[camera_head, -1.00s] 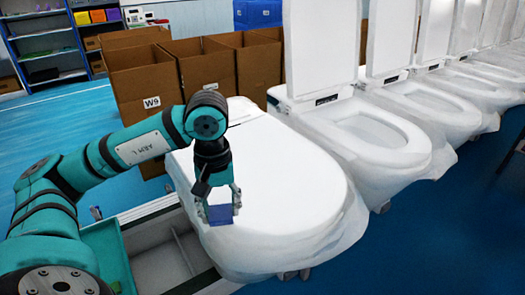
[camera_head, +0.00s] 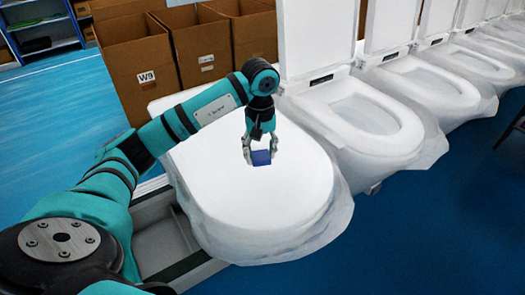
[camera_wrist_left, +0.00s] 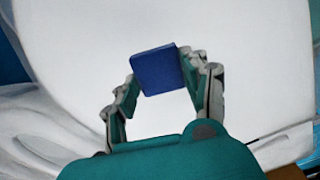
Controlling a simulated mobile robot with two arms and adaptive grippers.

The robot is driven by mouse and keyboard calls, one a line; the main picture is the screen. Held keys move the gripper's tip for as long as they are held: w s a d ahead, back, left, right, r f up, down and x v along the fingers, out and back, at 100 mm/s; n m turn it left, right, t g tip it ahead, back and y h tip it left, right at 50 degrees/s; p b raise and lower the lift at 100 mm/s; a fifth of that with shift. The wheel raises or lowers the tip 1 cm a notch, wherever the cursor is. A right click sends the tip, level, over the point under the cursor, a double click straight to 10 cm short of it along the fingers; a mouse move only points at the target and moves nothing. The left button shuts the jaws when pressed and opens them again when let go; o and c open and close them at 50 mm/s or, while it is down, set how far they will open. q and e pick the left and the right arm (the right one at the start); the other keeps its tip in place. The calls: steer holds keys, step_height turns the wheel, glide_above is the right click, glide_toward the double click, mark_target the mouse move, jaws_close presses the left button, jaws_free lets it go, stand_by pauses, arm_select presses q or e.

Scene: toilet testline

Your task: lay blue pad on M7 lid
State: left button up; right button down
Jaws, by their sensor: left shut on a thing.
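The blue pad (camera_head: 261,158) is a small flat square held between the fingertips of my left gripper (camera_head: 259,153). The left gripper is shut on the pad and points down over the closed white lid (camera_head: 235,195) of the nearest toilet. In the left wrist view the blue pad (camera_wrist_left: 157,70) sits between the two fingers of the gripper (camera_wrist_left: 163,78), with white lid behind it. I cannot tell whether the pad touches the lid. No M7 label can be read. My right gripper is not in view.
A row of toilets with raised lids (camera_head: 365,115) runs to the right, wrapped in clear plastic. Cardboard boxes (camera_head: 137,60), one marked W9, stand behind. A grey tray (camera_head: 160,245) lies below my left arm.

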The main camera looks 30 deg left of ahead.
mark_target(262, 153)
arm_select(q)
steer(key=shift+w, duration=0.45)
steer(key=shift+f, duration=0.15)
step_height(262, 153, down, 3)
steer(key=shift+r+p, duration=0.1)
steer(key=shift+p, duration=1.1)
steer(key=shift+f, duration=0.4)
steer(key=o, duration=0.7)
steer(key=shift+o, duration=0.2)
